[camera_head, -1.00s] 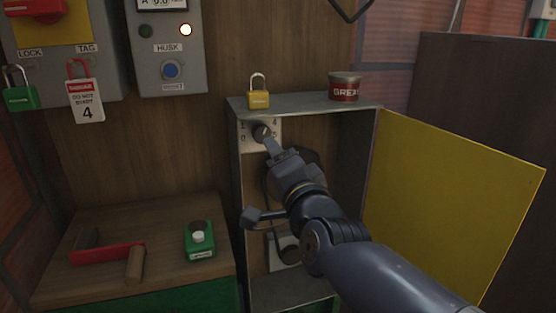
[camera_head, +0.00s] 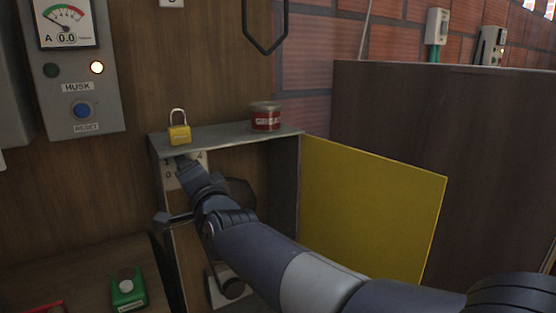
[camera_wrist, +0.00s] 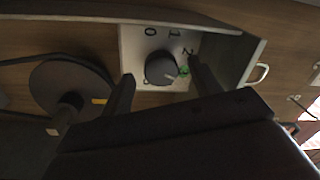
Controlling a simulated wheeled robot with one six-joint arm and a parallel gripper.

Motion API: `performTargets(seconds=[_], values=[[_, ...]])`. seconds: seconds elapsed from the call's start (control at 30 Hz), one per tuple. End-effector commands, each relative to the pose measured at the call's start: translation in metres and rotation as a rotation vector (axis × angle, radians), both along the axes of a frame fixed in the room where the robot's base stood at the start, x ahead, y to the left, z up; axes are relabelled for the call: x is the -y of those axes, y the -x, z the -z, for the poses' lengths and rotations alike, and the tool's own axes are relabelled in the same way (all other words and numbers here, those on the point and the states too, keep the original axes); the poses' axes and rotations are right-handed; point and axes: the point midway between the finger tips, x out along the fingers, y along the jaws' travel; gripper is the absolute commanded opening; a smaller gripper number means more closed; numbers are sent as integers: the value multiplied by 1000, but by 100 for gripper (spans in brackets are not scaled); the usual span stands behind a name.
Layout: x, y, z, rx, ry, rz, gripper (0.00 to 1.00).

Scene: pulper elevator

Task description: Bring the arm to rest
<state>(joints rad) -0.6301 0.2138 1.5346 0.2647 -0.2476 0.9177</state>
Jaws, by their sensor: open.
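My gripper (camera_head: 183,166) reaches into the open cabinet (camera_head: 160,146), near a pale switch plate (camera_head: 200,160) at its upper left. In the wrist view my gripper (camera_wrist: 161,72) is open, with one finger on each side of a dark round knob (camera_wrist: 160,68). Whether the fingers touch the knob I cannot tell. The plate (camera_wrist: 130,45) around the knob reads 0, 1 and 2, and a small green spot shows beside the knob near the 2. In the head view my gripper hides the knob.
A yellow padlock (camera_head: 179,134) and a red grease tin (camera_head: 265,118) stand on the cabinet top. The yellow door (camera_head: 370,205) hangs open to the right, behind my arm. A dark round part (camera_wrist: 70,88) is beside the fingers. A green device (camera_head: 127,290) sits on the bench.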

Motion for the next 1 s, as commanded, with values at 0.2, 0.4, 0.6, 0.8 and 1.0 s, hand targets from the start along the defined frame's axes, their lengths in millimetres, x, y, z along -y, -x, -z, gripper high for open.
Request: performTargets(seconds=[0.2, 0.4, 0.6, 0.8, 1.0], values=[[-7, -11, 0, 0, 1, 0, 59], [-7, -12, 0, 4, 7, 0, 59], [-7, -11, 0, 3, 6, 0, 59], [0, 0, 0, 1, 0, 0, 59], [15, 25, 1, 3, -1, -1, 59]])
